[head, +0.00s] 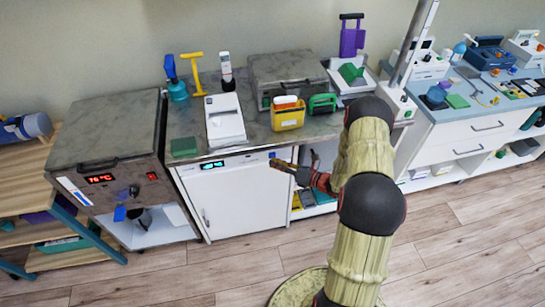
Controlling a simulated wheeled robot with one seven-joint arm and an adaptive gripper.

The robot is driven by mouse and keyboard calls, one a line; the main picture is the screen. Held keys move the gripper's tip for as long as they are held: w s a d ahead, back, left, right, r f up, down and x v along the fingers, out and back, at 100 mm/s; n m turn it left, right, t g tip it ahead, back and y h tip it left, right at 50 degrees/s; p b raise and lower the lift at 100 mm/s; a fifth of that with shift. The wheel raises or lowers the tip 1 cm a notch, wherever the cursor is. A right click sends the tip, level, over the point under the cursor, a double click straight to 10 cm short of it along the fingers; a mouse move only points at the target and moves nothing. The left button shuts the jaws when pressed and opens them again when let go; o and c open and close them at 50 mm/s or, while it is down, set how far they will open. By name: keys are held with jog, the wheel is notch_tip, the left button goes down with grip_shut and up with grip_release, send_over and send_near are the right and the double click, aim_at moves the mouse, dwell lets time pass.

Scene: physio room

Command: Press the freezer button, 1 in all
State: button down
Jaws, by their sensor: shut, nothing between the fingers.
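The freezer is a white under-counter unit with a flat door (235,200) and a small teal-lit display (212,165) at its top left. A small blue spot that may be its button (272,155) shows at the top right of the front panel. My gripper (275,163) is shut and empty. Its tips appear just below the blue spot, in front of the freezer's upper right corner. I cannot tell whether they touch the panel. My arm comes in from the right and hides what is behind it.
Left stands a metal-topped heating unit (105,125) with a red display and a red button (152,176). The counter above the freezer holds a white device (225,120), a yellow bin (288,117) and a grey case (290,75). Wooden floor (235,268) in front is clear.

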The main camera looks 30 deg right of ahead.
jog(key=shift+w+d, duration=0.1)
jog(key=shift+w, duration=0.3)
dwell(0.3)
jog(key=shift+s, duration=0.15)
jog(key=shift+s+a, duration=0.25)
jog(key=shift+s, duration=0.45)
jog(key=s+p, duration=0.1)
jog(key=s, duration=0.1)
jog(key=s+a, duration=0.1)
jog(key=s, duration=0.1)
jog(key=shift+s+a+p, duration=0.2)
jog(key=shift+s+p, duration=0.15)
jog(key=shift+s, duration=0.05)
dwell(0.9)
